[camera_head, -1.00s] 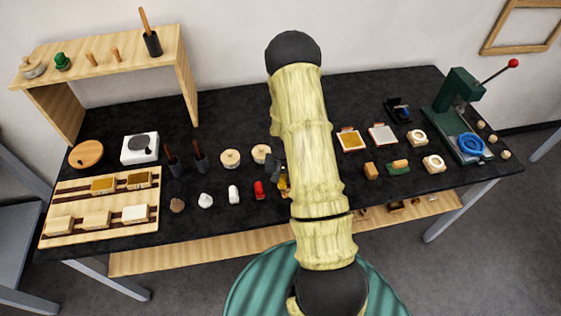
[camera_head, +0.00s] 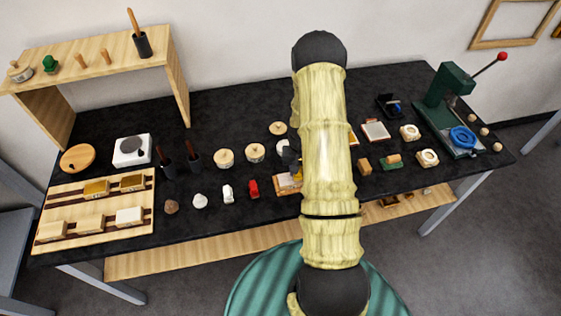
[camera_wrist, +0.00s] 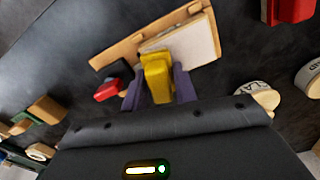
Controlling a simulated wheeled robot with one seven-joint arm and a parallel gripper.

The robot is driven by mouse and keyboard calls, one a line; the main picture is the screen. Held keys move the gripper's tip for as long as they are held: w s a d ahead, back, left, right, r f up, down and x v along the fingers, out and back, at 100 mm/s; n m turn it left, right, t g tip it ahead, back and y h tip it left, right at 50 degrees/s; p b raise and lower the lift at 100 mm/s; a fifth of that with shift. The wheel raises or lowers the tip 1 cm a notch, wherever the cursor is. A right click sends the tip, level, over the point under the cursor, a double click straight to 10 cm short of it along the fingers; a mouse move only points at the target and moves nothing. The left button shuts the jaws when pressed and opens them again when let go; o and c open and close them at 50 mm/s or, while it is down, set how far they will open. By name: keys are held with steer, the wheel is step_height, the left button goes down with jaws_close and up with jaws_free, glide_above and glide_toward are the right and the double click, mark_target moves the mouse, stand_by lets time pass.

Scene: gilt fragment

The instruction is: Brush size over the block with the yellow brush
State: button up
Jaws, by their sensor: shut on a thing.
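My gripper (camera_wrist: 158,88) is shut on the yellow brush (camera_wrist: 155,72), which sits between its two purple-grey fingers in the wrist view. The brush's far end is at the near edge of a pale, whitish block (camera_wrist: 196,42); I cannot tell whether they touch. The block lies on a wooden board (camera_wrist: 112,55) with a raised strip. In the head view the board and block (camera_head: 287,183) show just left of my arm, near the table's front. My gripper (camera_head: 291,165) is above them there, and my arm hides part of this area.
Round lidded jars (camera_head: 255,152) are behind. A red-and-black thing (camera_wrist: 108,90) lies close to the gripper's left finger. A green press (camera_head: 445,100) stands at the right.

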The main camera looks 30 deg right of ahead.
steer(key=shift+s+d, duration=0.15)
steer(key=shift+d, duration=0.75)
steer(key=shift+w+a+b, duration=0.1)
steer(key=shift+w+a, duration=0.25)
steer(key=shift+a, duration=1.2)
steer(key=shift+w+a+b, duration=0.15)
steer(key=shift+w+a, duration=0.15)
steer(key=shift+a, duration=1.2)
steer(key=shift+w+a+b, duration=0.1)
steer(key=shift+w+a, duration=0.25)
steer(key=shift+a, duration=1.2)
steer(key=shift+w+r+p, duration=0.1)
steer(key=shift+r+p, duration=0.25)
steer(key=shift+p, duration=0.05)
step_height(320, 180, up, 3)
steer(key=shift+r+p, duration=0.2)
steer(key=shift+p, duration=0.55)
step_height(320, 180, up, 4)
steer(key=p, duration=0.2)
steer(key=shift+p, duration=0.35)
